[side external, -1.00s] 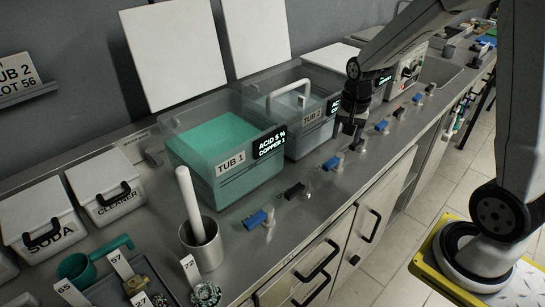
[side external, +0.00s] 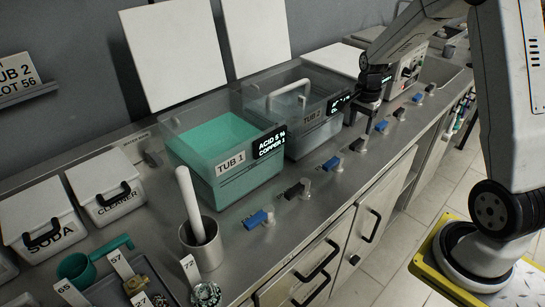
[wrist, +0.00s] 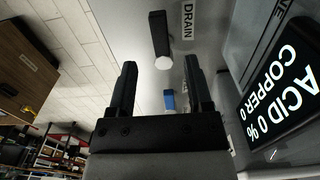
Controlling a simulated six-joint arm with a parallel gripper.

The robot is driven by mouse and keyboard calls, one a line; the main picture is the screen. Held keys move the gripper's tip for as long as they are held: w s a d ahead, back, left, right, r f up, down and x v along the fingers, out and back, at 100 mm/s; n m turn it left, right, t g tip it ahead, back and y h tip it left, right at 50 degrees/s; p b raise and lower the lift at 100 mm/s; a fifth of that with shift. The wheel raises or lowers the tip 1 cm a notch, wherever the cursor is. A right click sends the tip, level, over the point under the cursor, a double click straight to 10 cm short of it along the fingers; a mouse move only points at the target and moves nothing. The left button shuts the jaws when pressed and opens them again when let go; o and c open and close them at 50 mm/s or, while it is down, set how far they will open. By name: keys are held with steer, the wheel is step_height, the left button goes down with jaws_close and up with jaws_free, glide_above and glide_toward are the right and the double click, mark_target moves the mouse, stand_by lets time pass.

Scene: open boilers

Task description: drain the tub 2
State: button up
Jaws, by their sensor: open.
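Tub 2 (side external: 312,117) is a clear open tub behind tub 1, with a white curved handle (side external: 288,88) standing in it. I see no coloured liquid in it. A display (wrist: 283,90) in the wrist view reads acid 0 %, copper 0. My gripper (side external: 364,118) is open and empty above the counter's front strip, right of tub 2. In the wrist view, a dark valve handle (wrist: 158,33) with a pale round end lies beyond and between my open fingertips (wrist: 160,65), beside a DRAIN label (wrist: 187,22). A blue handle (wrist: 168,98) shows between the fingers.
Tub 1 (side external: 229,172) holds green liquid. Several valve handles line the counter front, including a black one (side external: 294,190) and blue ones (side external: 258,219). A steel pot (side external: 200,245) with a white rod, soda (side external: 42,222) and cleaner boxes stand left.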

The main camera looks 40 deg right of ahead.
mark_target(357, 143)
steer(key=shift+f, duration=2.9)
jaws_close()
